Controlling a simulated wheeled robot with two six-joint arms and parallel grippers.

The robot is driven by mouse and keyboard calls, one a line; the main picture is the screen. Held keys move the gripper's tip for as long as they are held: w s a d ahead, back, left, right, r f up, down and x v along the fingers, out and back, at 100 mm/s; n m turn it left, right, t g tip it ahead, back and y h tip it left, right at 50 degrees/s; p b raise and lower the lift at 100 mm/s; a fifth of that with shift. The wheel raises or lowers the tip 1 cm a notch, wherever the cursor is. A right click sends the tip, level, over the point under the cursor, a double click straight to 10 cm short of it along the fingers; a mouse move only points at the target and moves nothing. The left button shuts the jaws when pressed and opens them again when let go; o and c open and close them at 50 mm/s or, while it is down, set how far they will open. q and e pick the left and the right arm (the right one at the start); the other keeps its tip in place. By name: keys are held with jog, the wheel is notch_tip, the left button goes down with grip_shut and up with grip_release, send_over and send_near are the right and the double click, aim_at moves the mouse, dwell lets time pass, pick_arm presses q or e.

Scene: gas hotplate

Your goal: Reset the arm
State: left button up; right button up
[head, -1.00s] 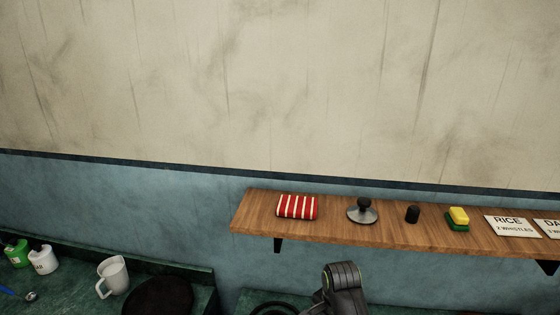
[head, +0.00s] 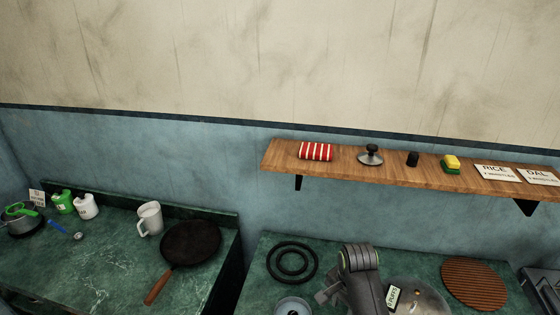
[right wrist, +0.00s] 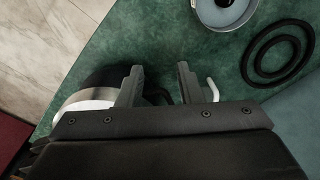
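My right arm (head: 358,270) rises from the bottom edge of the head view, in front of the green counter. In the right wrist view my right gripper (right wrist: 160,68) has its two fingers apart with nothing held between them. The green counter lies below it. A dark, shiny rounded vessel (right wrist: 92,98) is partly hidden behind the left finger, and a thin bent metal piece (right wrist: 213,90) shows beside the right finger. I cannot tell whether either touches the gripper. My left arm and gripper are not in view.
A pan (head: 190,243), white mug (head: 150,218) and bottles stand on the left counter. Black rings (head: 292,262) and a brown round mat (head: 474,283) lie on the right counter.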

jog(key=s+d+f+n+t, duration=0.2)
jog(key=s+d+f+n, duration=0.2)
jog(key=s+d, duration=0.65)
jog(key=s+d+r+n+t+h, duration=0.1)
jog(key=s+d+r+n, duration=0.15)
jog(key=s, duration=0.55)
jog(key=s+d+r+n+h, duration=0.1)
jog(key=s+d+r+n, duration=0.2)
jog(key=s, duration=0.5)
notch_tip(320, 180, down, 32)
jog(key=g+b, duration=0.1)
jog(key=b, duration=0.7)
pick_arm(q)
notch_tip(320, 180, down, 14)
jog(key=b, duration=0.6)
jog(key=shift+d+f, duration=0.15)
jog(key=shift+f, duration=0.1)
pick_arm(e)
jog(key=s+f, duration=0.7)
jog(key=f, duration=0.4)
jog(key=s+a+f+g+y, duration=0.1)
jog(key=s+f, duration=0.7)
jog(key=f, duration=0.3)
jog(key=shift+s+f, duration=0.2)
jog(key=shift+f, duration=0.1)
